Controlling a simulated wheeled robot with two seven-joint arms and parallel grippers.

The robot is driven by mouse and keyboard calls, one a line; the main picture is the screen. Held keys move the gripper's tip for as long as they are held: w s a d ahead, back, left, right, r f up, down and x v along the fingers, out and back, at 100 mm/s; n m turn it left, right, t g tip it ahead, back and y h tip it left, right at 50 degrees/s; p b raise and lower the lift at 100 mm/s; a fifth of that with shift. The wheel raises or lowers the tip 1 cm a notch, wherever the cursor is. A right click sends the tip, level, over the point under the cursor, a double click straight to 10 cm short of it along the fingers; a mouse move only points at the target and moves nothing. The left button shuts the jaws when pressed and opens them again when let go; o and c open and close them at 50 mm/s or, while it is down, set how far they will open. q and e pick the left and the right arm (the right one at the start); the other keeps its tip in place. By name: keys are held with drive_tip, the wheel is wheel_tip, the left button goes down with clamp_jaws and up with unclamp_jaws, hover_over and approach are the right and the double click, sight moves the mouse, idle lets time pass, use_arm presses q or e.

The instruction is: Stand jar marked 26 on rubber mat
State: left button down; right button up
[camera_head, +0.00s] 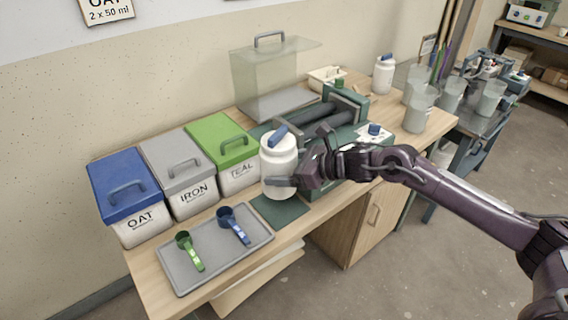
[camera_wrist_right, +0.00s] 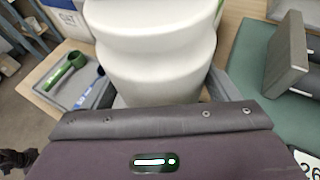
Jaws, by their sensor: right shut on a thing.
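A white jar (camera_head: 279,168) with a blue piece on its lid is held upright in my right gripper (camera_head: 283,182). The fingers close around its lower body. It also fills the top middle of the right wrist view (camera_wrist_right: 155,55). No number shows on its visible side. A dark green mat (camera_head: 280,211) lies on the bench below and in front of the jar. I cannot tell whether the jar's base touches it. A white card reading 26 (camera_wrist_right: 309,166) shows at the right wrist view's lower right corner. My left gripper is not in view.
A grey tray (camera_head: 180,278) holds a green scoop and a blue scoop. A green roller machine (camera_head: 345,103) is behind right. Another white jar (camera_head: 383,76) stands farther back.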

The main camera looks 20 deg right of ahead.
drive_tip(key=shift+w+f+b, duration=0.1)
drive_tip(key=shift+f+b, duration=0.2)
drive_tip(key=shift+f, duration=1.3)
drive_tip(key=shift+f+b, duration=0.75)
drive_tip(key=shift+b, duration=0.15)
drive_tip(key=shift+f, duration=0.25)
drive_tip(key=shift+f+b, duration=0.45)
drive_tip(key=shift+b, duration=0.25)
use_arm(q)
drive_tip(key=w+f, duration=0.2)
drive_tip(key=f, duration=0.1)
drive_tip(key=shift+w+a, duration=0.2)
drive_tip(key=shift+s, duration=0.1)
